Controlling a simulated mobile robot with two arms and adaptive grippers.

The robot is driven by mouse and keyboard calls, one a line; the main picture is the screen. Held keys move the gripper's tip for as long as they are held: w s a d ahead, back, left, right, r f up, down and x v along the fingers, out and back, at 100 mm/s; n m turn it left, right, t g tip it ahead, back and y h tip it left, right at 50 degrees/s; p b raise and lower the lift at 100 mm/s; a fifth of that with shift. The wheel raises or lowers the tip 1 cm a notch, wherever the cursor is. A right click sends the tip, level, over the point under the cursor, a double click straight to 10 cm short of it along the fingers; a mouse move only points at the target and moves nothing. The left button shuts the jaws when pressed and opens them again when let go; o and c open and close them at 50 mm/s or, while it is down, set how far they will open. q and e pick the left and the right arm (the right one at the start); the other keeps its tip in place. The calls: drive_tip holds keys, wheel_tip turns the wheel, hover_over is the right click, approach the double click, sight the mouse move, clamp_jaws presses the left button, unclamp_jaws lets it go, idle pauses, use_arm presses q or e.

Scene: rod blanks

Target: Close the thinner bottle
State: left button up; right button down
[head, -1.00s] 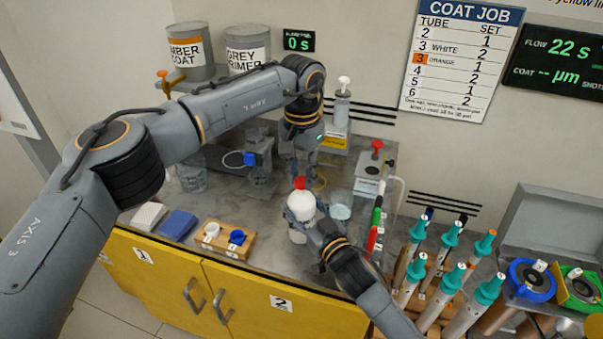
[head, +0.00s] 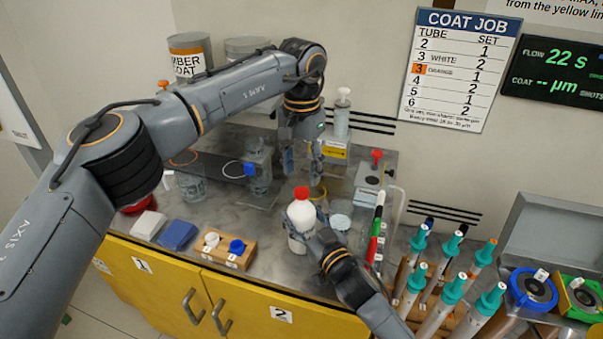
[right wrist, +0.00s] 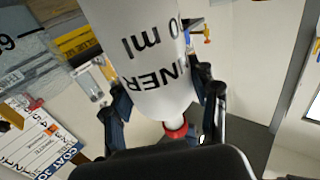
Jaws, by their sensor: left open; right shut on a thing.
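The thinner bottle (head: 301,238) is white and stands upright near the front of the counter, with a red cap (head: 301,193) on its top. My right gripper (head: 307,236) is shut around the bottle's body. In the right wrist view the bottle (right wrist: 155,60) appears upside down between the fingers (right wrist: 168,100), its lettering partly cut off, with the red cap (right wrist: 176,129) at its neck. Whether the cap is fully tight cannot be told. My left gripper (head: 303,172) is open and empty, fingers pointing down, just above and apart from the red cap.
A wooden block (head: 226,257) with a white and a blue cap lies left of the bottle. A clear dish (head: 341,222) stands close on its right. Red and green markers (head: 375,235) and several teal-topped tubes (head: 452,285) are further right. Glass vessels (head: 190,186) stand behind at left.

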use_arm(q)
drive_tip(key=shift+c, duration=0.4)
drive_tip(key=n, duration=0.4)
drive_tip(key=shift+r+n, duration=0.2)
drive_tip(key=shift+n, duration=0.2)
drive_tip(key=n, duration=0.3)
drive_tip(key=shift+r+n, duration=0.15)
drive_tip(key=shift+n, duration=0.25)
drive_tip(key=n, duration=0.6)
drive_tip(key=shift+r, duration=0.25)
drive_tip(key=n, duration=0.4)
drive_tip(key=shift+r, duration=0.15)
drive_tip(key=n, duration=0.4)
drive_tip(key=shift+r+n, duration=0.2)
drive_tip(key=shift+n, duration=0.1)
drive_tip(key=n, duration=0.6)
drive_tip(key=shift+r, duration=0.25)
drive_tip(key=n, duration=0.6)
drive_tip(key=shift+r, duration=0.25)
drive_tip(key=n, duration=0.4)
drive_tip(key=shift+r, duration=0.15)
